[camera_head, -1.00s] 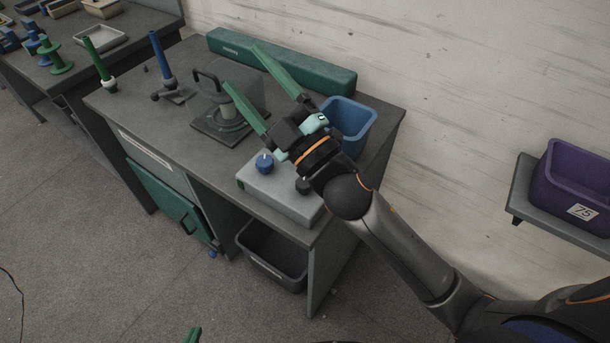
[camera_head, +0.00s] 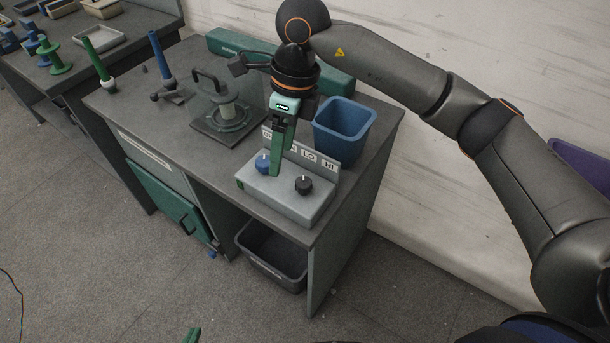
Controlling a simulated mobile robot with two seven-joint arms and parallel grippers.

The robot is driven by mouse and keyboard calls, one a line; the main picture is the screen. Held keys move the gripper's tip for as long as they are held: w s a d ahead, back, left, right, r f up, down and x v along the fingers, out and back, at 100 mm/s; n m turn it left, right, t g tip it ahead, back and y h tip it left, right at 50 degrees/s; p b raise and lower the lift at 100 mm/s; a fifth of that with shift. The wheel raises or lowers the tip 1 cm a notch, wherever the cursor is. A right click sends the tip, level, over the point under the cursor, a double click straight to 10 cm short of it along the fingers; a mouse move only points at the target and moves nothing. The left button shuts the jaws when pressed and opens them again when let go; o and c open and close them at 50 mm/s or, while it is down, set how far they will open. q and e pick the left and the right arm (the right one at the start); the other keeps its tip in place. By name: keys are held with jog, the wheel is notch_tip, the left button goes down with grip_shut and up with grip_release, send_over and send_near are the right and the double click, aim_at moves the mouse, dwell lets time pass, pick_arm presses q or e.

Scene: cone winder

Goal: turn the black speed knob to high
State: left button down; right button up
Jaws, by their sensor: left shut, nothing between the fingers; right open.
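The black speed knob (camera_head: 304,185) sits on the right part of the top of a grey control box (camera_head: 285,207). Its small pale mark is too small to read for direction. Behind it a grey upright plate carries LO (camera_head: 309,155) and HI (camera_head: 329,165) labels. A blue knob (camera_head: 262,164) sits to the left, partly behind my finger. My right gripper (camera_head: 277,168) points down over the box between the two knobs, open and empty, its fingers overlapping in this view. It appears apart from the black knob. Only the green tip of my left gripper (camera_head: 193,335) shows at the bottom edge, shut.
A blue bin (camera_head: 344,127) stands behind the box. A winder base with a black handle (camera_head: 211,84) stands to the left. A long green case (camera_head: 335,82) lies along the wall. A dark bin (camera_head: 270,268) is under the table (camera_head: 160,115).

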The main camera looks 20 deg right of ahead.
jog(key=r+h, duration=0.1)
jog(key=h, duration=0.1)
send_over(305, 182)
jog(key=shift+m, duration=0.3)
notch_tip(305, 182, down, 12)
jog(key=shift+f+p, duration=0.1)
jog(key=shift+p, duration=0.4)
grip_shut()
